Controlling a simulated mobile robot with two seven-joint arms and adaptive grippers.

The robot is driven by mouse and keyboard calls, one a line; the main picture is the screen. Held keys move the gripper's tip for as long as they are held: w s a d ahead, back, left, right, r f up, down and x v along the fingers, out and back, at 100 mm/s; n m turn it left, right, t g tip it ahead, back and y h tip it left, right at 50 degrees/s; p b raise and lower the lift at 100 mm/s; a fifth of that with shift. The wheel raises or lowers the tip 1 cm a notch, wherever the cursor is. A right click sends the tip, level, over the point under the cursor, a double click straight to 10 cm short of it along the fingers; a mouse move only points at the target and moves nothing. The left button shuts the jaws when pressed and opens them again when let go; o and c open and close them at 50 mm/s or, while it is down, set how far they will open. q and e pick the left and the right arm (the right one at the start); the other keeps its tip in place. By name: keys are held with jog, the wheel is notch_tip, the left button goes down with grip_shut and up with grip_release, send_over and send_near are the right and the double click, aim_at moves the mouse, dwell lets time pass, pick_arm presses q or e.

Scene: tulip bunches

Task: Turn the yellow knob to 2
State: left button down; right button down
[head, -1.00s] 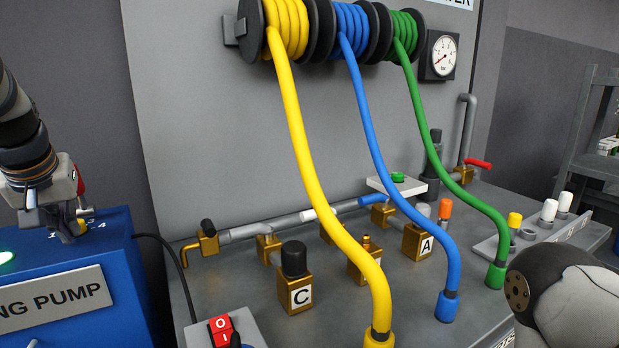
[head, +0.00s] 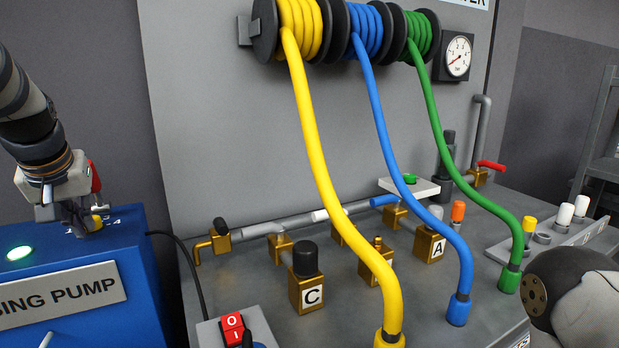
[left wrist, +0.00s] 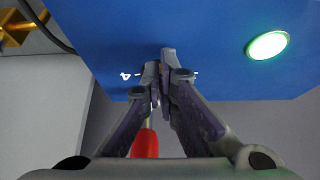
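The yellow knob (head: 97,222) is on top of the blue pump box (head: 140,262) at the left. Only a small yellow part of it shows beside my left gripper (head: 82,222). In the left wrist view, the fingers of my left gripper (left wrist: 160,66) are nearly together over the blue top and hide most of the knob. They look shut on it. A white 4 (left wrist: 125,76) is printed left of the fingertips, and a white mark shows right of them. The knob's pointing direction is hidden. My right gripper is out of view.
A lit green button (head: 19,253) is on the pump box. A red switch (head: 233,328) is on a grey box to its right. Yellow (head: 318,140), blue (head: 385,130) and green (head: 455,150) hoses hang over the bench with brass valves. My right arm is at the lower right.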

pick_arm(q)
jog(key=shift+f, duration=0.15)
jog(key=shift+s+d, duration=0.1)
jog(key=shift+s, duration=0.2)
jog(key=shift+r, duration=3.1)
jog(key=shift+w+d+f, duration=0.1)
jog(key=shift+d+f, duration=0.05)
jog(key=shift+f, duration=1.4)
jog(key=shift+d+f, duration=0.1)
jog(key=shift+f, duration=1.4)
jog(key=shift+w+a, duration=0.25)
jog(key=shift+w, duration=0.1)
jog(key=shift+a, duration=0.2)
